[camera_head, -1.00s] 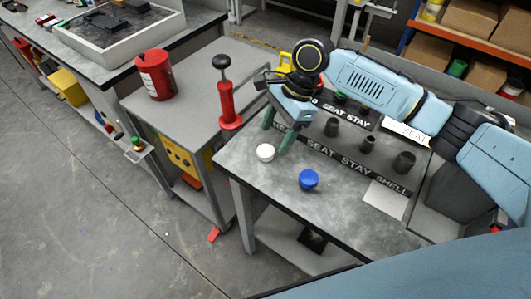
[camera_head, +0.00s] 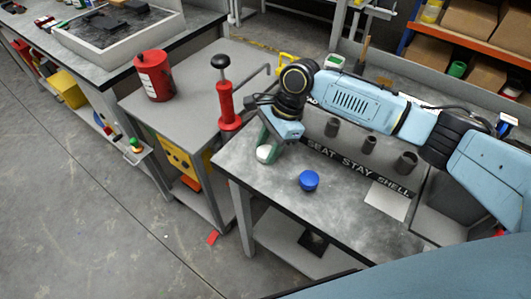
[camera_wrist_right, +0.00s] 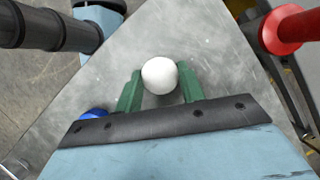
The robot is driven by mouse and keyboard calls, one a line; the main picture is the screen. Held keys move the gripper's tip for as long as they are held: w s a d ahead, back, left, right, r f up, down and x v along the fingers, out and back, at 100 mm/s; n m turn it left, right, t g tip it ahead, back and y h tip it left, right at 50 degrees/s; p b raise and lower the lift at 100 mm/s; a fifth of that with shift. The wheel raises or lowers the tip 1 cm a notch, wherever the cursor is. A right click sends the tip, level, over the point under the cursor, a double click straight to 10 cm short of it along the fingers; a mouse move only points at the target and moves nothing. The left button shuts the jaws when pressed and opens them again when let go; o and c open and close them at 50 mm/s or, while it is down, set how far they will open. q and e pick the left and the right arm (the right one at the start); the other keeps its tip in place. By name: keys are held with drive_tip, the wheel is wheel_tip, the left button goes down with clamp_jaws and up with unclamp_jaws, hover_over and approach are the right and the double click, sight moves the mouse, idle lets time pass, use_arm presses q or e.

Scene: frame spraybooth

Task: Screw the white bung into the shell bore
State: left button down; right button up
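The white bung (camera_head: 265,153) stands on the grey table near its left corner. It also shows in the right wrist view (camera_wrist_right: 159,76), between the two green fingers of my right gripper (camera_wrist_right: 160,82). The fingers are open, one on each side of the bung; a narrow gap shows on the left, and contact on the right I cannot tell. In the head view, my right gripper (camera_head: 268,145) is low over the bung. Dark hollow cylinders (camera_head: 368,145) stand behind the strip marked "SEAT STAY SHELL" (camera_head: 357,169); which one is the shell bore I cannot tell. My left gripper is out of view.
A blue bung (camera_head: 309,180) lies to the right on the same table (camera_head: 300,225). A white card (camera_head: 387,199) lies farther right. A red pump-like tool (camera_head: 227,100) and a red can (camera_head: 154,75) stand on the side table to the left. The table's front is clear.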

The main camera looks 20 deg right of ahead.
drive_tip(key=c, duration=0.3)
